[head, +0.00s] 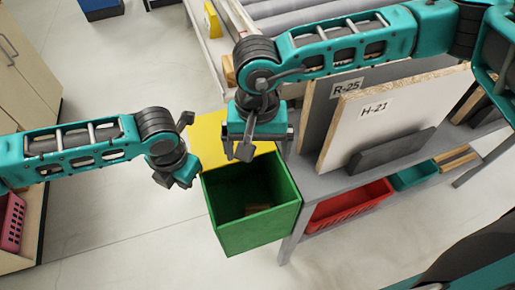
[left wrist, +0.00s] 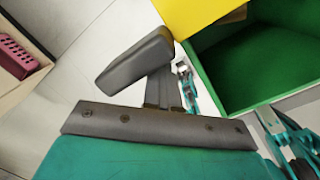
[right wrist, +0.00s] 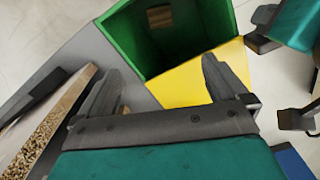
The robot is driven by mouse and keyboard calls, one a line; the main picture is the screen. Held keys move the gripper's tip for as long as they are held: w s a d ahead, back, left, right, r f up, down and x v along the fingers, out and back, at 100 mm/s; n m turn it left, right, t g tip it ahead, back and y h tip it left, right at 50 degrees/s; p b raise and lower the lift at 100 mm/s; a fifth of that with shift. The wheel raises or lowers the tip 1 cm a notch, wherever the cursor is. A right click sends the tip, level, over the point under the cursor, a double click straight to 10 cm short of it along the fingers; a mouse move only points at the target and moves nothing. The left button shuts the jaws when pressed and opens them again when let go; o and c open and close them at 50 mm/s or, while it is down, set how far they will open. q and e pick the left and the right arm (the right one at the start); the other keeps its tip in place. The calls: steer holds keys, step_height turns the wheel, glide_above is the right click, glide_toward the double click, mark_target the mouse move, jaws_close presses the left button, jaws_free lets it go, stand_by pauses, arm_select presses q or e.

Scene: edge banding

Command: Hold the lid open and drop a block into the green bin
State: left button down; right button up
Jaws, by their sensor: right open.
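The green bin (head: 247,236) stands open on the floor, with a brown wooden piece (head: 258,208) inside. Its yellow lid (head: 208,142) is swung back on the far side; it also shows in the right wrist view (right wrist: 186,86). My right gripper (head: 252,148) is open and empty, pointing down over the lid and the bin's far edge. My left gripper (head: 185,150) is left of the lid, apart from it as far as I can see. Its fingers (left wrist: 150,70) appear together with nothing visible between them. A small brown patch (right wrist: 207,97) shows beside the lid.
A grey table (head: 300,190) right of the bin bears upright panels marked R-25 (head: 345,88) and H-21 (head: 390,115). A red crate (head: 345,205) sits on its lower shelf. A roller conveyor (head: 310,20) is behind. The floor left of the bin is clear.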

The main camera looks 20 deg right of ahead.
arm_select(q)
steer(key=shift+w, duration=0.1)
arm_select(e)
step_height(320, 180, up, 11)
stand_by(0.7)
arm_select(q)
steer(key=shift+s, duration=9.7)
step_height(320, 180, up, 10)
steer(key=shift+d, duration=0.3)
steer(key=shift+s, duration=0.1)
arm_select(e)
steer(key=shift+s+f, duration=0.1)
